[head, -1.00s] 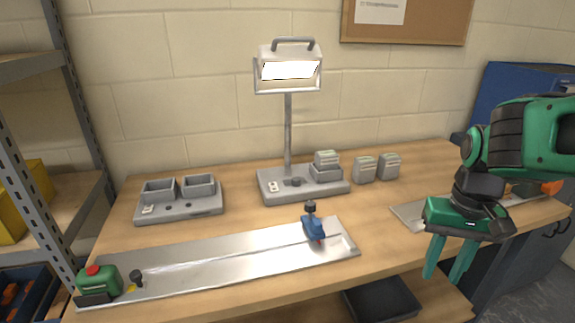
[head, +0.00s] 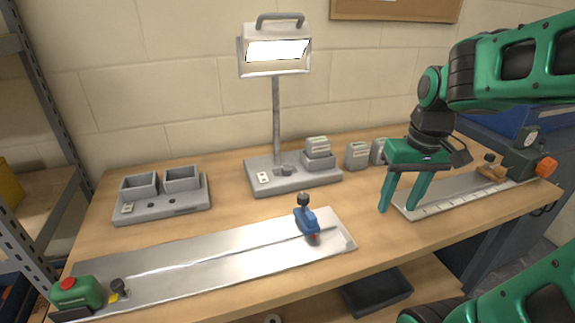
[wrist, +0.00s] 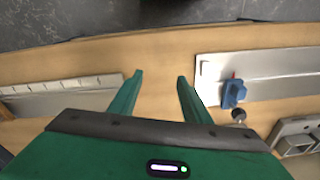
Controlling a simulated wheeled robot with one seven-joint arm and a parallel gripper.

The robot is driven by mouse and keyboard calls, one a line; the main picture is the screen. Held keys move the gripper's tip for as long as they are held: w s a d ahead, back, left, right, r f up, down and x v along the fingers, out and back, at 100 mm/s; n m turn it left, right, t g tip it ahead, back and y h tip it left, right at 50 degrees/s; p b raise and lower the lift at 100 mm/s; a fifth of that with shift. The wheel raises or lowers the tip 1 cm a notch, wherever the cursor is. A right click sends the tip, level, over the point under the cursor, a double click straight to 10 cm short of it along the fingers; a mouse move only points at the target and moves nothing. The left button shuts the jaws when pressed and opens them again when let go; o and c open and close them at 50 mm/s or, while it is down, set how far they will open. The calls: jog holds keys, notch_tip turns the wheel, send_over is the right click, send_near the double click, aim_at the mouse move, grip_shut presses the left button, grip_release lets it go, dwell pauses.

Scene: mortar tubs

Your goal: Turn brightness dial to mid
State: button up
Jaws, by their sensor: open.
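The work lamp (head: 276,52) stands on a grey base (head: 268,184) at the back middle of the bench, its panel lit bright. A small dark dial (head: 287,170) sits on the base, beside a pale switch plate (head: 264,177). Its exact setting is too small to read. My green gripper (head: 401,208) hangs over the right part of the bench, to the right of the lamp base, open and empty with fingers pointing down. In the wrist view the two fingers (wrist: 158,78) are apart over bare wood. The dial cannot be made out there.
A metal tray (head: 215,258) with a blue clamp (head: 307,222) lies in front of the lamp. A charger with two cups (head: 160,198) is at left. Grey battery blocks (head: 357,156) stand right of the lamp. A ruled plate (head: 450,198) lies at right.

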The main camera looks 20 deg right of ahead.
jog(key=w+a+r+n+t+y, duration=0.1)
jog(key=w+a+r+n, duration=0.15)
jog(key=w, duration=0.55)
jog(key=w+a+r+n+t, duration=0.1)
jog(key=w+a+n, duration=0.3)
jog(key=w, duration=0.5)
jog(key=n+y, duration=0.2)
jog(key=n, duration=0.2)
send_near(287, 168)
jog(key=x, duration=0.8)
jog(key=shift+w+f, duration=0.1)
jog(key=shift+h, duration=0.3)
jog(key=c, duration=1)
